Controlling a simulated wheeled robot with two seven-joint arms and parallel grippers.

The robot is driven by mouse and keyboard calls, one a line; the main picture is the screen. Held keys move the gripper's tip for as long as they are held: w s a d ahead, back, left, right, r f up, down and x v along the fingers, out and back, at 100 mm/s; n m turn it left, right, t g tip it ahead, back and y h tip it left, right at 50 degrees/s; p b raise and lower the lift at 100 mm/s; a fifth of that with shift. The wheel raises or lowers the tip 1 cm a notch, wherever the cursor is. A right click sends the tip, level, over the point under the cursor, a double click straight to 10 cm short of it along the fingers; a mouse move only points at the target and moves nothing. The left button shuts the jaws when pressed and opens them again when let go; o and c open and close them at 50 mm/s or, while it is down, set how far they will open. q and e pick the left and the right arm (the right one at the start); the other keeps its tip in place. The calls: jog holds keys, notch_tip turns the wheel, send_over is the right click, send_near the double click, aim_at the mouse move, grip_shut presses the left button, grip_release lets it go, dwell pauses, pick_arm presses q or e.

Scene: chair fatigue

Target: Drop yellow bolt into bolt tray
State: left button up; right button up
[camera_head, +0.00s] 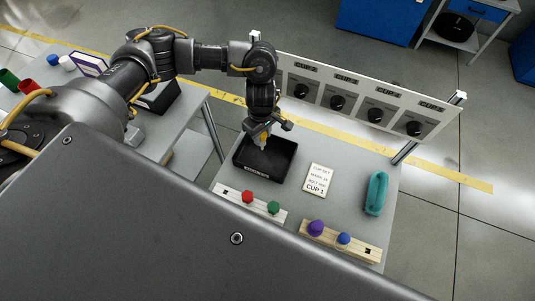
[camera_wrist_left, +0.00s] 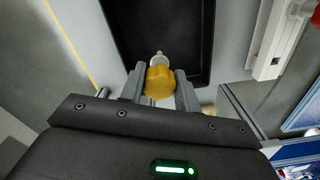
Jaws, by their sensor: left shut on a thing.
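My left gripper (camera_head: 262,130) is shut on the yellow bolt (camera_wrist_left: 159,82), with the yellow knob between its two fingers (camera_wrist_left: 160,88) in the left wrist view. The bolt's pale metal shank points away from the gripper, toward the tray. In the head view the yellow bolt (camera_head: 264,138) shows just below the fingers. The black bolt tray (camera_head: 276,178) lies on the grey table below the gripper; in the left wrist view its rim (camera_wrist_left: 205,45) surrounds a dark floor that looks empty. The bolt appears above the tray. My right gripper is not in view.
A wooden rail holds a red knob (camera_head: 247,196) and a green knob (camera_head: 274,207). Another holds a purple knob (camera_head: 316,228) and a blue knob (camera_head: 343,238). A white card (camera_head: 318,180) and a teal object (camera_head: 376,193) lie right. A panel with dials (camera_head: 355,96) stands behind.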

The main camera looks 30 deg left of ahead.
pick_arm(q)
jog(key=o, duration=1)
jog(key=shift+s+r, duration=0.1)
notch_tip(320, 180, up, 10)
jog(key=shift+r, duration=0.35)
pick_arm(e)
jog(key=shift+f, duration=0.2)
pick_arm(q)
jog(key=shift+d, duration=0.1)
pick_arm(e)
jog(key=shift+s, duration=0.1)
